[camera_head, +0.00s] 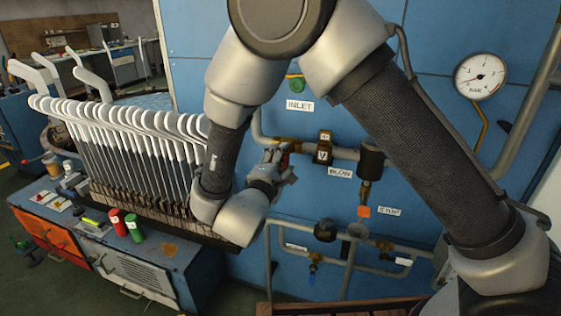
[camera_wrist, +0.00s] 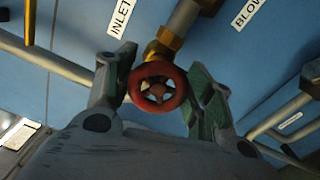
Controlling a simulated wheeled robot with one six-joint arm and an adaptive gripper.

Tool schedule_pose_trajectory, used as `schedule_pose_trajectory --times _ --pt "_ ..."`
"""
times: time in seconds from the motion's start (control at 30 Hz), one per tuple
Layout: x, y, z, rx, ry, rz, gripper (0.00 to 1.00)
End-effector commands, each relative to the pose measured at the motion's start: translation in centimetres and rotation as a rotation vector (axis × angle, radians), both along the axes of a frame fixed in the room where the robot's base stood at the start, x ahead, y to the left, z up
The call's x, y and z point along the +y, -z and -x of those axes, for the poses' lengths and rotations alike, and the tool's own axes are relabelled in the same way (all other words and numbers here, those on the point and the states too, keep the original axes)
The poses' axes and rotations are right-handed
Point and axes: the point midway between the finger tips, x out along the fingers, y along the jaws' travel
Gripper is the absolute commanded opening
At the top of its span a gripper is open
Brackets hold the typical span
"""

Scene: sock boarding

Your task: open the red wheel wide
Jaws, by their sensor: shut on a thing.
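The red wheel (camera_wrist: 158,87) is a small spoked handwheel on a brass valve body (camera_wrist: 166,44), in the middle of the wrist view. My gripper (camera_wrist: 158,92) has a finger on each side of the wheel's rim and is shut on it. In the head view my gripper (camera_head: 275,165) is at the pipe on the blue panel, below the INLET label (camera_head: 300,106). The wheel is mostly hidden there behind my gripper.
A brass BLOW valve (camera_head: 325,147) sits on the pipe to the right, with a gauge (camera_head: 480,76) at upper right. An orange tag (camera_head: 364,211) is by the STOP label. Lower pipes (camera_head: 347,262) cross the panel. A rack of sock boards (camera_head: 130,150) stands close at left.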

Motion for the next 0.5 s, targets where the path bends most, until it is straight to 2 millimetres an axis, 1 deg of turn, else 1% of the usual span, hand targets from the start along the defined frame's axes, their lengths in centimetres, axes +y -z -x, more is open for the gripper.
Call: schedule_pose_trajectory --times 0.3,0.33,0.4,0.43,0.5 --pt "-0.06 0.21 0.10 0.006 0.001 0.004 0.29" --pt "-0.06 0.21 0.10 0.006 0.001 0.004 0.59" --pt "-0.06 0.19 0.09 0.006 0.001 0.004 0.71" --pt "-0.05 0.18 0.08 0.004 0.001 0.004 0.75" --pt "-0.05 0.14 0.06 0.004 0.001 0.003 0.75"
